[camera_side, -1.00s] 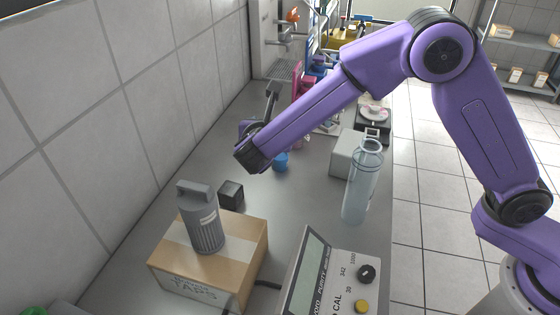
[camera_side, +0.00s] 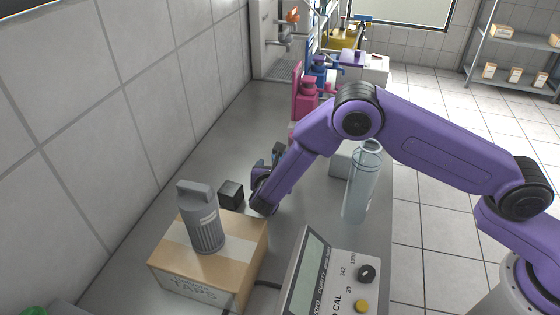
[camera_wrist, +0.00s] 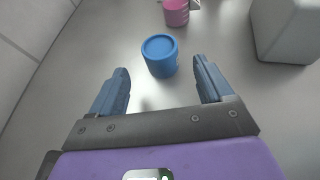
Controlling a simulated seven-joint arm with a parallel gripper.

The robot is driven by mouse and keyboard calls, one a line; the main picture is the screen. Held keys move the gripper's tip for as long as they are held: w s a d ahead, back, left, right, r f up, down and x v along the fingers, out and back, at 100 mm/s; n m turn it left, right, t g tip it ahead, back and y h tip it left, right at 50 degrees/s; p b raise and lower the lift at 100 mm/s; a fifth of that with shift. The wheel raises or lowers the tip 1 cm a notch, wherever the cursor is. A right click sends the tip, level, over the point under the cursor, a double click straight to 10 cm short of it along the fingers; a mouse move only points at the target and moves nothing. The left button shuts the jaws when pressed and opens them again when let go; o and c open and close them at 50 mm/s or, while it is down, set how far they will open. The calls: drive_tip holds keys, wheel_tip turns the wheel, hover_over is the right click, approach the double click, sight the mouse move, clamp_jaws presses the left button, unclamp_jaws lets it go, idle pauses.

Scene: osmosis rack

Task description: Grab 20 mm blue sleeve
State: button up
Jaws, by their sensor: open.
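The blue sleeve (camera_wrist: 160,57) stands upright on the grey bench in the wrist view. It sits just beyond and between the fingertips of my gripper (camera_wrist: 160,80), apart from both fingers. My gripper is open and empty, with its two blue-grey fingers spread wide. In the side view my gripper (camera_side: 279,152) is low over the bench, and the sleeve is hidden behind my arm there.
A pink sleeve (camera_wrist: 176,12) stands beyond the blue one, with a grey block (camera_wrist: 287,28) to its right. In the side view a clear bottle (camera_side: 361,185), a cardboard box (camera_side: 240,245), a grey flask (camera_side: 203,222) and a black cube (camera_side: 231,194) stand nearby.

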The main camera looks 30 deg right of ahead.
drive_tip(key=shift+x, duration=3.15)
drive_tip(key=c, duration=1)
